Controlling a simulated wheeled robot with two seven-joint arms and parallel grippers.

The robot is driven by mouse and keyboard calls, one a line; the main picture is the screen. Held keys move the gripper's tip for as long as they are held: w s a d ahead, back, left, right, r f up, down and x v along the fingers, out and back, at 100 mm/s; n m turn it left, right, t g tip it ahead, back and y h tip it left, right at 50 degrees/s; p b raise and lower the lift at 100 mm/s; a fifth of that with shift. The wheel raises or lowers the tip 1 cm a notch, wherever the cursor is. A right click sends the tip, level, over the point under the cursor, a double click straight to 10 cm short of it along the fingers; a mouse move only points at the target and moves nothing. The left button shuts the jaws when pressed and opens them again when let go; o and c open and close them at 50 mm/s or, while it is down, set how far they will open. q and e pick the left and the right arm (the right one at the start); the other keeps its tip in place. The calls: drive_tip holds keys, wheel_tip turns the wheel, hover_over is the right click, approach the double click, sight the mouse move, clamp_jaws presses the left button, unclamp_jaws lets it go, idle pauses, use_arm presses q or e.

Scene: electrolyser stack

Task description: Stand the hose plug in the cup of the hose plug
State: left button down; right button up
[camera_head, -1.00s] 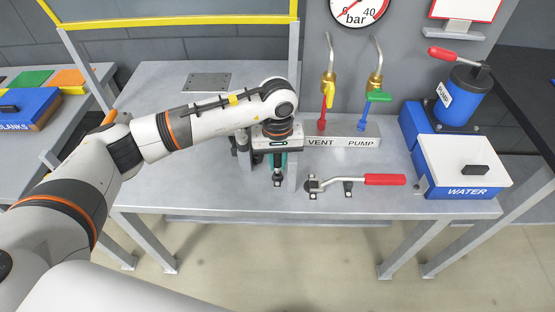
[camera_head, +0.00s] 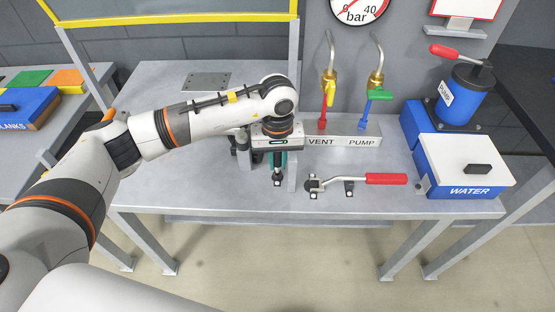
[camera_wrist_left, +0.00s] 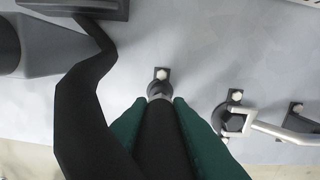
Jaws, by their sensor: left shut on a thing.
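My left gripper (camera_head: 278,158) is low over the front middle of the bench, pointing down. In the left wrist view its green fingers (camera_wrist_left: 157,108) are shut on the black hose plug (camera_wrist_left: 158,140). A black hose (camera_wrist_left: 80,110) curves beside it on the left. At the plug's far end is a grey round part (camera_wrist_left: 158,91), next to a small black bracket with a bolt (camera_wrist_left: 161,74). The cup is mostly hidden by plug and fingers; I cannot tell whether the plug's end is inside it or just above. My right gripper is not in view.
A toggle clamp with a red handle (camera_head: 385,179) lies just right of the gripper. Behind are the VENT and PUMP block (camera_head: 342,141) and two valves. The blue water box (camera_head: 463,190) stands right. A grey post (camera_head: 294,110) is close to the gripper.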

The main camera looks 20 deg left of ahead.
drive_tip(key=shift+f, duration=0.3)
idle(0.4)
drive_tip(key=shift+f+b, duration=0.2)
drive_tip(key=shift+b, duration=0.2)
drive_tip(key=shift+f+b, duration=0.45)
idle(0.5)
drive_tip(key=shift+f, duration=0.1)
idle(0.5)
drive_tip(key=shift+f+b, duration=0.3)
drive_tip(key=shift+b, duration=0.1)
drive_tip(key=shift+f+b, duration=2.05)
idle(2.9)
